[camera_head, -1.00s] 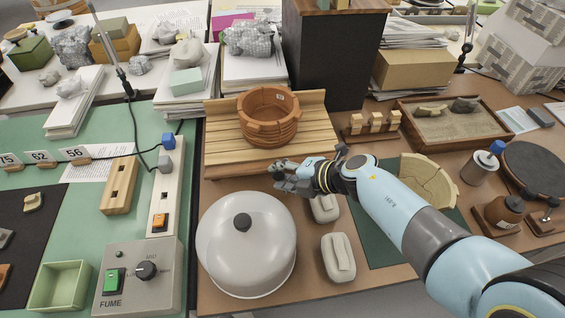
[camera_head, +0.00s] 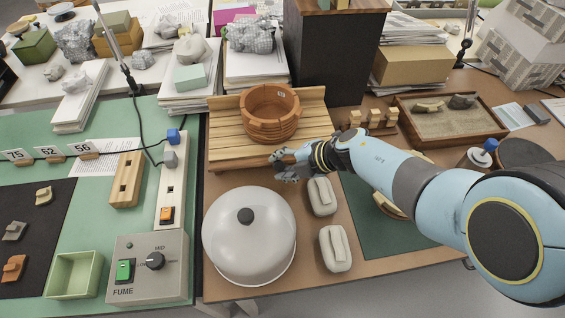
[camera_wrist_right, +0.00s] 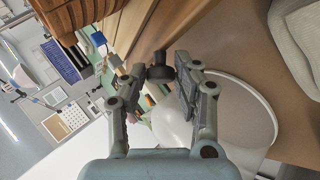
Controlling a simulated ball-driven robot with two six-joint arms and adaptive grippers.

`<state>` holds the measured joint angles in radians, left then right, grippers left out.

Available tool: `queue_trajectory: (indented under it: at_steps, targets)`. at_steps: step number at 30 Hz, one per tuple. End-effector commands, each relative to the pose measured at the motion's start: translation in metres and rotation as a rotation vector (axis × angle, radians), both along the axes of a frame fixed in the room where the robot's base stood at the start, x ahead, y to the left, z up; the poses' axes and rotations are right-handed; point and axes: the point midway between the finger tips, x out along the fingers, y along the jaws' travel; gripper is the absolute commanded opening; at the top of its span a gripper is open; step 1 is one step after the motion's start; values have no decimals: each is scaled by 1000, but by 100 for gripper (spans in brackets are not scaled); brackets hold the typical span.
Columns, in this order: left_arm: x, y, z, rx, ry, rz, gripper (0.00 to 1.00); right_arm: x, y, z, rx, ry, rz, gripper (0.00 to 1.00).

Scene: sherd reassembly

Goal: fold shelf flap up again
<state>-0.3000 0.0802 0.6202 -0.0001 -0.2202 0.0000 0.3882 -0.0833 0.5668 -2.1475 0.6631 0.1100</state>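The slatted wooden shelf (camera_head: 228,140) stands behind the domed lid, with a raised back board. A terracotta pot (camera_head: 270,118) built of stacked rings sits on it. I cannot tell which part of the shelf is the flap. My right gripper (camera_head: 284,166) is at the shelf's front edge, right of its middle; contact is unclear. In the right wrist view its two fingers (camera_wrist_right: 155,95) are apart with nothing held between them. There the pot (camera_wrist_right: 75,15) and a wooden edge (camera_wrist_right: 135,25) show at upper left. My left gripper is not in view.
A grey domed lid (camera_head: 249,245) with a dark knob stands just in front of the shelf. Two pale padded blocks (camera_head: 321,196) (camera_head: 335,248) lie right of it. A row of small wooden blocks (camera_head: 372,120) and a sand tray (camera_head: 450,125) are right of the shelf.

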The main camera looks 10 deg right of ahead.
Motion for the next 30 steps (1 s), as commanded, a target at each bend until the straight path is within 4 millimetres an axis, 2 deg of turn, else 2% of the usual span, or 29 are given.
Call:
queue_trajectory:
  at_steps: [1, 4, 17, 23, 30]
  targets:
    - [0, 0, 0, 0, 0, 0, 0, 0, 0, 0, -1, 1, 0, 39]
    - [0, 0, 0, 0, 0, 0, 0, 0, 0, 0, 0, 0, 0, 51]
    - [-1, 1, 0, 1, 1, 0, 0, -2, -4, 3, 1, -4, 0, 51]
    - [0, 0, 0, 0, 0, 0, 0, -11, -16, 17, 0, -5, 0, 51]
    - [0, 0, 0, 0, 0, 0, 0, -28, -38, 44, -3, -3, 0, 51]
